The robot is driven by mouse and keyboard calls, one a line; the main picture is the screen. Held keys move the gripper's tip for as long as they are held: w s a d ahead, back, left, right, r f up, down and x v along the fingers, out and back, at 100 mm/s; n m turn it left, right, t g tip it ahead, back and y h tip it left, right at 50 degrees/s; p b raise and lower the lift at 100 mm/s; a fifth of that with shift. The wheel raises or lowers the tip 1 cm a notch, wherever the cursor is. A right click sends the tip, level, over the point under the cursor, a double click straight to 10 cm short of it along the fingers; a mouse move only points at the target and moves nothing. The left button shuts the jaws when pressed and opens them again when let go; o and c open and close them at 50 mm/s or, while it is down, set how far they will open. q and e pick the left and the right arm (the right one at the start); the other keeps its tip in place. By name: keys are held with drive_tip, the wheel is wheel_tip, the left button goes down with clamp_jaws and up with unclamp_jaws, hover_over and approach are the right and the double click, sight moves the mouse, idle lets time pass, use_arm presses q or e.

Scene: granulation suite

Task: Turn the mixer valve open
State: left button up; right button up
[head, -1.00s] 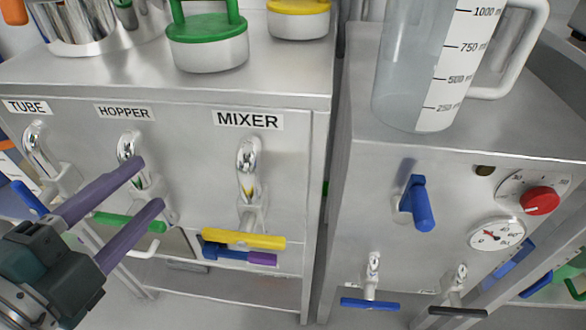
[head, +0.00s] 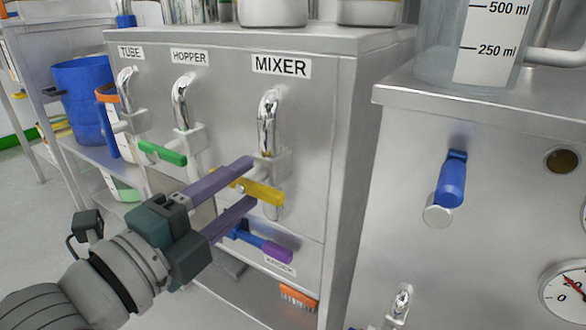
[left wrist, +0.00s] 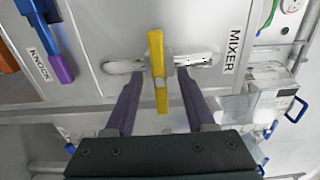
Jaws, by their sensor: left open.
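The mixer valve's yellow handle (head: 262,192) sits crosswise below its chrome spout (head: 268,120), under the MIXER label (head: 281,66). In the left wrist view the yellow handle (left wrist: 157,62) lies between the fingers and runs lengthwise along the reach. My left gripper (head: 250,185) is open, with its purple fingers on either side of the handle, one above and one below in the head view. In the left wrist view the left gripper (left wrist: 160,85) shows a gap on both sides of the handle. My right gripper is not in view.
The hopper valve's green handle (head: 162,153) and the tube valve's blue handle (head: 108,133) are to the left. A blue and purple lever (head: 262,243) is just below the gripper. A cabinet with a blue-handled valve (head: 451,180) stands to the right.

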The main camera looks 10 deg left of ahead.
use_arm(q)
drive_tip(key=shift+x, duration=0.75)
clamp_jaws()
